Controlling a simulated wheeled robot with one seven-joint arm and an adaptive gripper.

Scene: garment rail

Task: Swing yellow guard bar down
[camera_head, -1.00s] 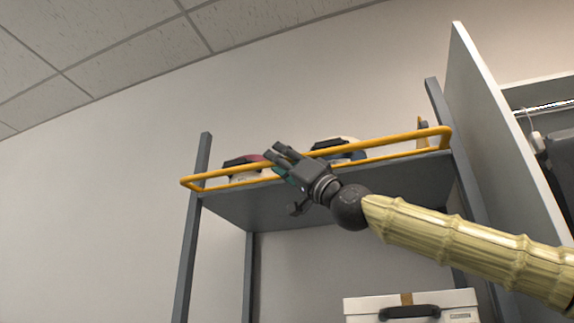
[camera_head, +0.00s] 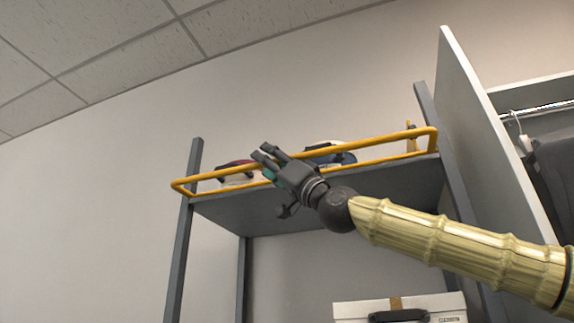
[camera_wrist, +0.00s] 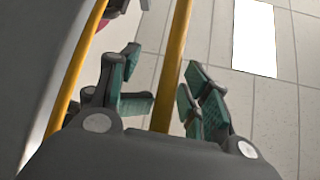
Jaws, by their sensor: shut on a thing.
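The yellow guard bar (camera_head: 385,139) is a long rectangular loop along the front edge of the upper grey shelf. Its top rail stands above the shelf edge. My gripper (camera_head: 268,155) is at the top rail, left of its middle, coming from below and from the right. In the wrist view, the yellow bar (camera_wrist: 174,62) runs between the teal-padded fingers of my gripper (camera_wrist: 164,78), which is shut on it. The exact finger contact is hard to see.
Items, one with a blue part (camera_head: 345,157), lie on the shelf (camera_head: 330,195) behind the bar. A white box (camera_head: 455,306) is below. A tall panel (camera_head: 480,130) and hanging dark clothes (camera_head: 557,165) are at the right. The wall left of the rack is clear.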

